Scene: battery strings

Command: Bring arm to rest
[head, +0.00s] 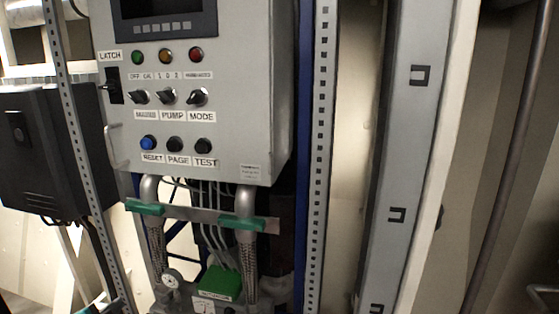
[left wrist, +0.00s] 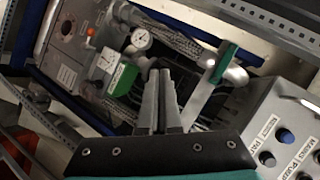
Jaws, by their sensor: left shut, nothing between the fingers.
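My left gripper (left wrist: 160,76) shows in the left wrist view, its two grey fingers together and nothing between them. The fingers point toward the pipes and cables under the control panel. A small teal and grey part at the bottom left edge of the head view may belong to this gripper, but too little shows to tell. My right gripper is in neither view.
The grey control panel (head: 235,105) has knobs, lamps and buttons. Below it are pipes with green-ended handles (head: 243,222), a gauge (head: 171,281) and a green box (head: 220,281). A black box (head: 45,150) hangs left. Perforated posts (head: 320,150) flank the panel.

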